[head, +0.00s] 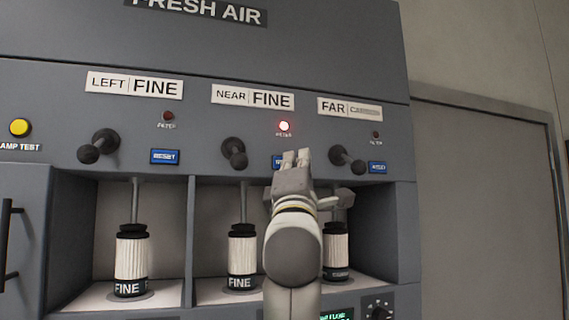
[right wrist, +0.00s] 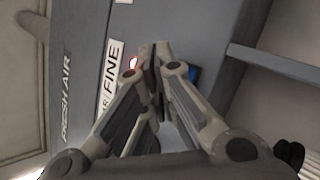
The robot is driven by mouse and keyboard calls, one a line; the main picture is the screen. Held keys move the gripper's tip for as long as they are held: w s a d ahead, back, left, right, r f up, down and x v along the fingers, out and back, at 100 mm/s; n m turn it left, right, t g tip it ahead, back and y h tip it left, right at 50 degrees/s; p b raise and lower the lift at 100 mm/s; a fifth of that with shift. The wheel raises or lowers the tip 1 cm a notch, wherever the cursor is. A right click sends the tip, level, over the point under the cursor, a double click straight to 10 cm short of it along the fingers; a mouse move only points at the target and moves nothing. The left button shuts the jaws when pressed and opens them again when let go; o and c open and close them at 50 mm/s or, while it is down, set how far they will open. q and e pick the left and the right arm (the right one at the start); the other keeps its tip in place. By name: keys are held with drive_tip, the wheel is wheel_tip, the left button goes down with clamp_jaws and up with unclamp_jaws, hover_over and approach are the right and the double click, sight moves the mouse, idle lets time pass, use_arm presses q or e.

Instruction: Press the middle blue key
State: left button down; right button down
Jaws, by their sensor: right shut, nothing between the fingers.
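The middle blue key (head: 276,162) is on the grey panel under the "NEAR FINE" label, and my right gripper covers most of it in the head view. My left gripper is not in view.
Above the key a red lamp (head: 284,126) is lit. A black lever knob (head: 234,152) sticks out left of the key, and another (head: 347,158) to its right. Other blue keys are at left (head: 165,157) and right (head: 378,167). White filter cartridges (head: 131,258) stand in bays below.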

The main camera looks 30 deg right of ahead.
drive_tip(key=shift+w, duration=0.1)
idle(0.4)
drive_tip(key=shift+w+d, duration=0.1)
drive_tip(key=shift+w, duration=0.2)
drive_tip(key=shift+w+d+p, duration=0.1)
drive_tip(key=shift+w+p, duration=0.25)
idle(0.8)
drive_tip(key=shift+s, duration=0.1)
drive_tip(key=shift+s+a, duration=0.2)
drive_tip(key=shift+s, duration=0.45)
drive_tip(key=s, duration=0.2)
drive_tip(key=s+a+b, duration=0.1)
drive_tip(key=s, duration=0.1)
drive_tip(key=shift+s+a, duration=0.1)
drive_tip(key=shift+s, duration=0.3)
